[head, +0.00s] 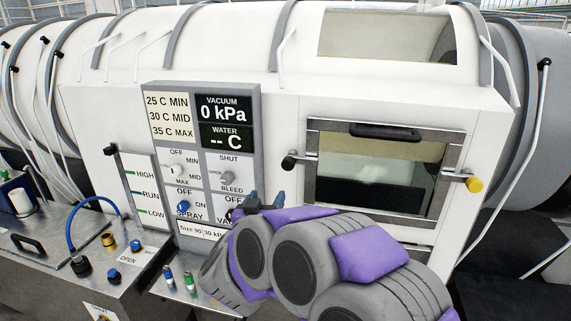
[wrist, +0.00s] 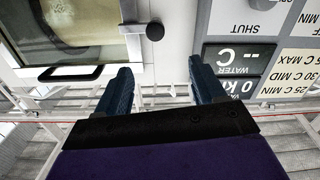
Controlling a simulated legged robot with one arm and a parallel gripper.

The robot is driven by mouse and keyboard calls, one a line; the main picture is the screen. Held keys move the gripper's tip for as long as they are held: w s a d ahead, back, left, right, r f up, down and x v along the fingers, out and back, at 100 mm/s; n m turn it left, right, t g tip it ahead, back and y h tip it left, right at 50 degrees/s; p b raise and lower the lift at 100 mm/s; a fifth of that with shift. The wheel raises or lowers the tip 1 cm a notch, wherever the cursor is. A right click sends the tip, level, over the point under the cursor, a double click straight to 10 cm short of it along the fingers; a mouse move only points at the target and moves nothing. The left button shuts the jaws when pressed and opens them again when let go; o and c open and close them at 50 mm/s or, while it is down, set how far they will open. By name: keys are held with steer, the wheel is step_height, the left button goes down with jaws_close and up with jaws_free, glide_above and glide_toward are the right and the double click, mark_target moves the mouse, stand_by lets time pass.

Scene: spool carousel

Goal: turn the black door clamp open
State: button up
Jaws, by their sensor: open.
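The black door clamp (head: 289,161) is a short metal bar with a black knob, on the left edge of the framed door (head: 309,185). Its bar lies roughly level and reaches over the door frame. In the wrist view, which is upside down, the clamp's black knob (wrist: 155,31) is above and beyond my fingertips, roughly between them. My gripper (head: 265,202) is open and empty, in front of the control panel, below and left of the clamp. In the wrist view both blue fingers of my gripper (wrist: 163,78) are spread apart and touch nothing visible.
A yellow-knobbed clamp (head: 473,184) is on the door's right edge. A black handle (head: 385,131) runs along the door's top. The control panel (head: 202,160) with dials stands left of the door. A metal bench (head: 60,270) with fittings is at lower left.

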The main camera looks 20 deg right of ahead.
mark_target(287, 166)
steer(key=shift+h, duration=0.3)
steer(key=b+x, duration=0.3)
steer(key=x, duration=1.4)
steer(key=shift+d, duration=0.4)
jaws_close()
